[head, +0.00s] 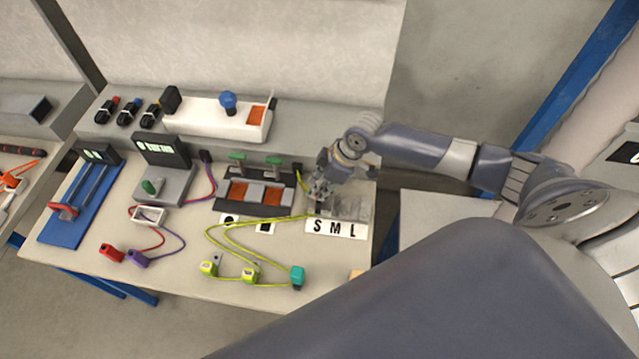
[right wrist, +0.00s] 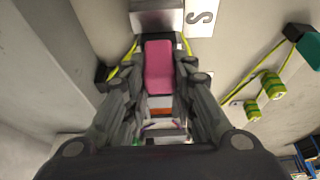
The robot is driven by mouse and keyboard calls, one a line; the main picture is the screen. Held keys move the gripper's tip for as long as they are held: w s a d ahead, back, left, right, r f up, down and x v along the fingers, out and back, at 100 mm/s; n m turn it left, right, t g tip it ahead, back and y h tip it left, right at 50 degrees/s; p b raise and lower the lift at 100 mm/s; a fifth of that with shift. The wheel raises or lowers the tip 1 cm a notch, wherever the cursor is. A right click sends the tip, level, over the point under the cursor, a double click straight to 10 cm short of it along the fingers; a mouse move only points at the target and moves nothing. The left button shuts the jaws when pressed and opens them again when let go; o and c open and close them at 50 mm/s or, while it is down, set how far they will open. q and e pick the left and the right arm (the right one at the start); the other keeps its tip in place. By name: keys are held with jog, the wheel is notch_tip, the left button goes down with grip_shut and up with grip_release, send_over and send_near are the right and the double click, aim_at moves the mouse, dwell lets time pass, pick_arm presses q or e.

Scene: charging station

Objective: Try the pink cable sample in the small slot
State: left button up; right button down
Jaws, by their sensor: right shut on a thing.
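The pink cable sample (right wrist: 159,66) is between the fingers of my right gripper (right wrist: 160,85) in the right wrist view. That gripper is shut on it. The sample's far end is close to a grey slot block (right wrist: 157,17) beside the letter S. I cannot tell whether the end touches the block or is inside the small slot. In the head view my right gripper (head: 319,190) is at the left, S end of the slot block (head: 352,209), above the S M L label (head: 336,228). The sample is hidden there. My left gripper is not in view.
Yellow-green cables with yellow plugs (head: 249,275) and a teal plug (head: 297,277) lie in front and to the left. A dark fixture with orange pads (head: 256,208) stands left of the gripper. Red and purple plugs (head: 137,259) lie further left. The table's right edge is near the slot block.

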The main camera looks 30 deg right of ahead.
jog(key=shift+f+b, duration=0.45)
jog(key=shift+f, duration=0.4)
jog(key=c, duration=1.2)
grip_release()
jog(key=shift+c, duration=0.2)
jog(key=v, duration=1.2)
